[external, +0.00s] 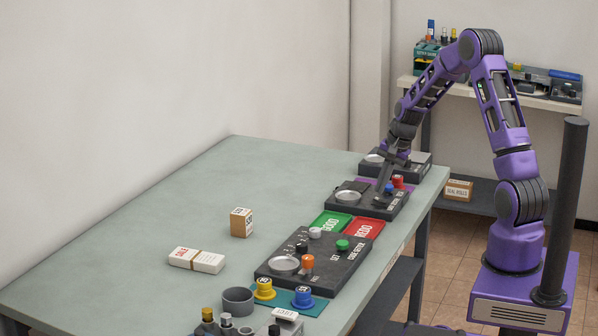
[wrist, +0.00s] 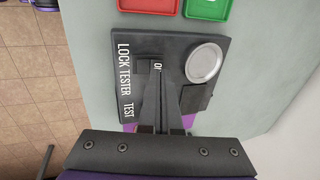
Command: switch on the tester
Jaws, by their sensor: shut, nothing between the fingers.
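The lock tester (external: 352,199) is a dark box with a round silver plate, on the table's right side. In the wrist view the tester (wrist: 190,40) shows the words LOCK TESTER and TEST, and part of a label beginning with O. My gripper (external: 381,197) points down at the tester's top. In the wrist view my gripper's fingers (wrist: 156,82) are shut together and empty, with the tips close to a small dark switch part (wrist: 149,62) beside that label. The fingers hide part of the panel. I cannot tell whether the tips touch it or how the switch is set.
A green tray (external: 332,221) and a red tray (external: 364,229) lie beside the tester. A code setter (external: 318,262) is nearer the camera. Red (external: 397,181) and blue (external: 389,187) knobs stand close by my gripper.

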